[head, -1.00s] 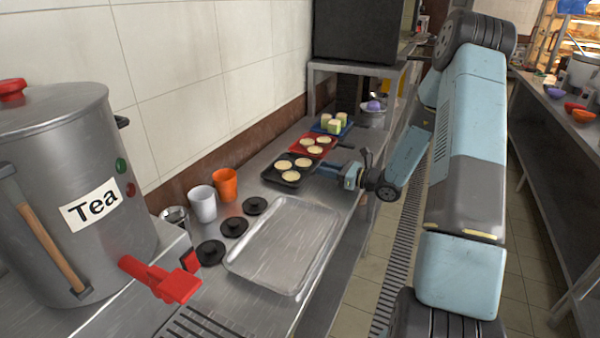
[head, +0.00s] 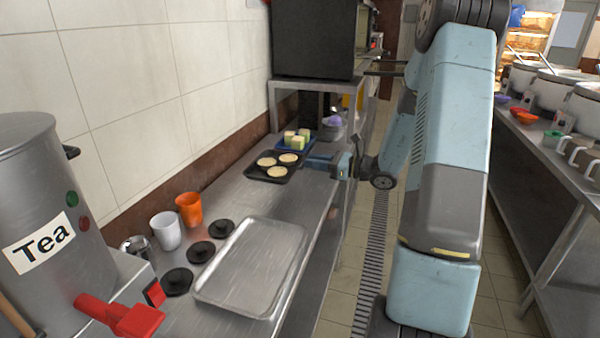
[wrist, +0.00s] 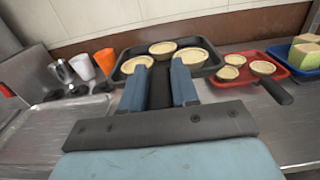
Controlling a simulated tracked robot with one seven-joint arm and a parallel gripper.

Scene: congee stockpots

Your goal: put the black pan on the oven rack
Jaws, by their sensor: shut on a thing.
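The black pan (head: 268,179) holds three pale round tarts; it also shows in the wrist view (wrist: 202,71), just beyond my fingers. My gripper (head: 312,161) is shut on the pan's dark handle, which lies between the two blue fingers (wrist: 158,88) in the wrist view. The pan looks level and appears raised above the steel counter, though the gap is hard to judge. The oven is a dark box (head: 312,38) on a steel stand at the back. A dark rack (head: 385,72) seems to jut from its right side, partly behind my arm.
A red tray (wrist: 227,79) with small tarts and a black handle sits right of the pan in the wrist view. A blue tray (head: 292,147) holds green-sided blocks. An empty metal tray (head: 250,262), cups (head: 189,209) and a tea urn (head: 50,200) stand nearer.

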